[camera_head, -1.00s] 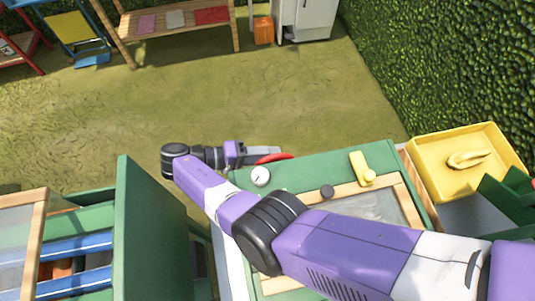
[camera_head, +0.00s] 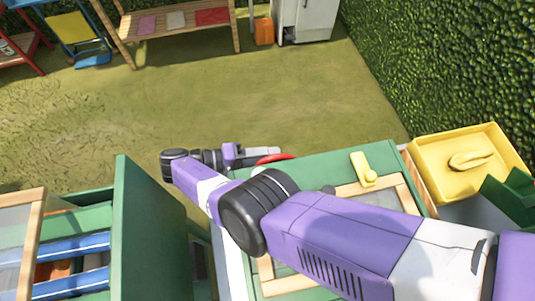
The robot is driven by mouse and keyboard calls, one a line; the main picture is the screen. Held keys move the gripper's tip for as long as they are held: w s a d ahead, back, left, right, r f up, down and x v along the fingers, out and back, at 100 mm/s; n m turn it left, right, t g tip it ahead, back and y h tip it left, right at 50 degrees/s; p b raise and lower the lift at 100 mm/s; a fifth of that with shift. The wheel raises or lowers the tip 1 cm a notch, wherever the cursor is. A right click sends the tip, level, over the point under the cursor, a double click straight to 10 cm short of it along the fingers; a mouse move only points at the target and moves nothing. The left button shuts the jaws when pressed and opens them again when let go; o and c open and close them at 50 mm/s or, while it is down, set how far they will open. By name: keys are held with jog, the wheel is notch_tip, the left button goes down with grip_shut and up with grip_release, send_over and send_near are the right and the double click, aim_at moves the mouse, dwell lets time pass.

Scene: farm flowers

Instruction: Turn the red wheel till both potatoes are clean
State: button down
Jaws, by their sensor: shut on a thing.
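The red wheel (camera_head: 276,158) shows as a thin red arc at the far left edge of the green box (camera_head: 322,166). My gripper (camera_head: 270,152) reaches it from the left, beyond the box's far edge, and is shut on the wheel's rim. Most of the wheel is hidden behind the box. My arm crosses the front of the box and covers part of its wood-framed window (camera_head: 370,195). I cannot see any potatoes; the inside of the box is not visible here.
A yellow tray (camera_head: 430,172) with a yellow item stands to the right. A green cabinet panel (camera_head: 150,230) stands at left. Open grass lies beyond, with a shelf (camera_head: 180,19) at the back.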

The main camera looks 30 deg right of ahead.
jog(key=c, duration=0.9)
grip_release()
